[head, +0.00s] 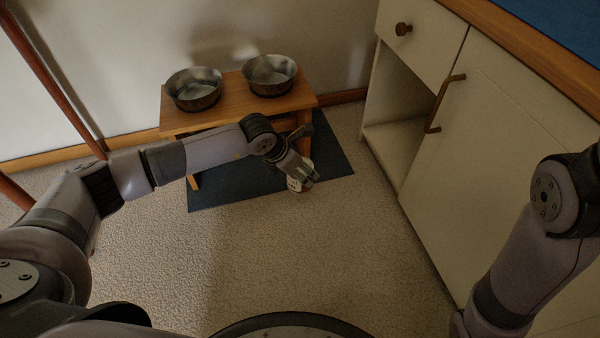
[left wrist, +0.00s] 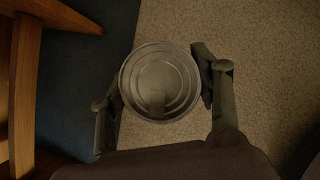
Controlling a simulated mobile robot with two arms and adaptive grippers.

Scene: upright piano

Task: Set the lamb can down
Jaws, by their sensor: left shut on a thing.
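The lamb can (left wrist: 159,82) shows its round silver ribbed end in the left wrist view, between the two fingers of my left gripper (left wrist: 163,95). My left gripper (head: 300,178) is shut on the can. In the head view the can (head: 296,185) is small and mostly hidden by the gripper, in front of the wooden stand's right side. It appears over the edge of the dark blue mat (head: 235,188). I cannot tell whether the can touches the floor or mat. My right arm shows at the right edge of the head view, but its gripper does not show.
A wooden stand (head: 222,117) with two metal bowls (head: 194,91) (head: 270,76) is by the wall; its leg is close left in the left wrist view. A white cabinet (head: 480,135) with an open recess stands right. Beige carpet (head: 270,245) in front is clear.

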